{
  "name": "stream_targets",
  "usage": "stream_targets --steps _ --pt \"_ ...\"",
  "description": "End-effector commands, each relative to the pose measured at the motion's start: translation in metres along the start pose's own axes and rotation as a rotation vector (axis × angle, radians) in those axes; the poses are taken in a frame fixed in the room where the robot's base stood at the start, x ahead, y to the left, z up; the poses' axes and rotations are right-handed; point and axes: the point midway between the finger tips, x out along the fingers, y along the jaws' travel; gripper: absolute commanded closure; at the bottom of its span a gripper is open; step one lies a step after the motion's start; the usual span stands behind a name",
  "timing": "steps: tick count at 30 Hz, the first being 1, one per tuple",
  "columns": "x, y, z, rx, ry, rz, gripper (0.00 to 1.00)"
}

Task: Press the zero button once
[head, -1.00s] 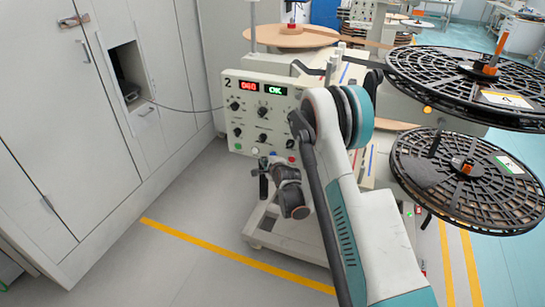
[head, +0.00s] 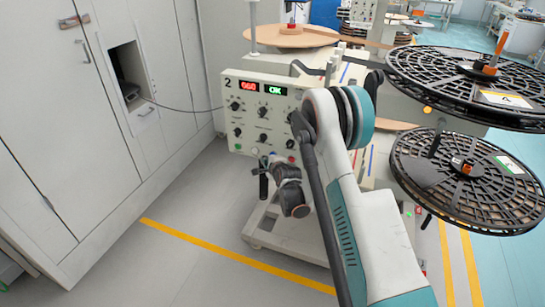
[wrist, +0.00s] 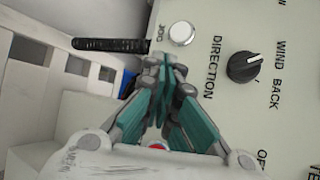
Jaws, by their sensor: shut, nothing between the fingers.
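The control panel (head: 262,118) is pale, marked 2, with a red display (head: 248,87) and a green display (head: 275,90) at its top, and knobs and a row of buttons below. No button's label reads clearly as zero. A red button (wrist: 155,147) is mostly hidden behind the fingers. In the head view, my arm hides the panel's right side.
A black ribbed rod (wrist: 110,45) juts out left of my fingertips. A DIRECTION knob (wrist: 244,66) is to their right. Black reels (head: 470,180) stand right of my arm. Grey cabinets (head: 60,130) stand at left, with clear floor between.

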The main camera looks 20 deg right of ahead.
Motion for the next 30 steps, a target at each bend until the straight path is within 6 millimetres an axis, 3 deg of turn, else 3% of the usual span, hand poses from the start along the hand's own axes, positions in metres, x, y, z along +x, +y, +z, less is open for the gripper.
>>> stream_targets --steps 30 --pt "0.0056 -0.0046 -0.0043 0.000 0.000 0.000 1.00"
